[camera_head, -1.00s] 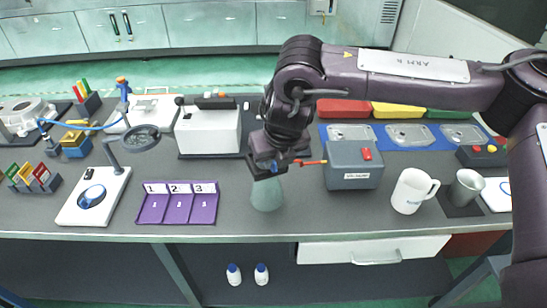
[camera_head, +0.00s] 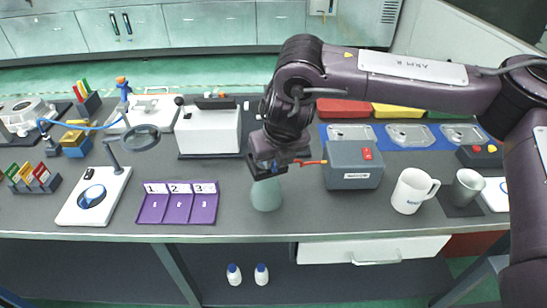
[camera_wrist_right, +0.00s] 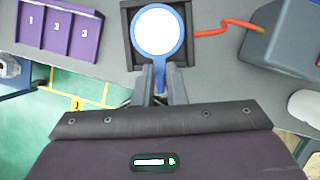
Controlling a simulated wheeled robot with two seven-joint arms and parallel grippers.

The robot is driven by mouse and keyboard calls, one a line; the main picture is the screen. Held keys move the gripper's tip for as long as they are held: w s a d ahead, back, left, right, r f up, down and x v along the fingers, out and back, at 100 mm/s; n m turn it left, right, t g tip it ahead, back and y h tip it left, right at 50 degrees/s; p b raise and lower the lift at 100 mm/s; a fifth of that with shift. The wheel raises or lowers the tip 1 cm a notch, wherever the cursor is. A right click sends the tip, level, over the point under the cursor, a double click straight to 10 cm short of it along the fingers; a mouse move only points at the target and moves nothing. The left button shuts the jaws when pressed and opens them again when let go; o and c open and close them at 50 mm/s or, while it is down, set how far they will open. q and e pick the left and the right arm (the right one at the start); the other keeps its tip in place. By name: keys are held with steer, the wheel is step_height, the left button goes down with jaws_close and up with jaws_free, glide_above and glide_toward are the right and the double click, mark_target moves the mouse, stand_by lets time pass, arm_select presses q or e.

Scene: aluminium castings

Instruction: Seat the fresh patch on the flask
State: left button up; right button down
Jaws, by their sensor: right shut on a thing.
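The flask (camera_head: 266,196) is a grey-green cone standing near the front of the bench. My right gripper (camera_head: 266,172) is directly over it and hides its top in the head view. In the right wrist view, my right gripper (camera_wrist_right: 160,92) is shut on the tab of a blue ring. The ring surrounds a round white patch (camera_wrist_right: 157,30). The patch lies over a black square piece (camera_wrist_right: 128,22), which appears to be the flask's top. I cannot tell whether ring and black piece touch. My left gripper is not in view.
A red hose (camera_head: 312,162) runs from the flask area to a grey box (camera_head: 354,174) on the right. A purple three-slot tray (camera_head: 178,208) and a magnifier (camera_head: 140,138) are left. A white mug (camera_head: 410,192) stands right. Bare bench surrounds the flask's left side.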

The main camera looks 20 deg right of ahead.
steer(key=shift+f+b, duration=0.75)
steer(key=shift+f, duration=0.25)
steer(key=c, duration=1.4)
jaws_free()
steer(key=shift+s, duration=0.1)
steer(key=shift+s+r, duration=0.1)
steer(key=shift+r, duration=0.3)
steer(key=v, duration=0.7)
steer(key=shift+r, duration=0.1)
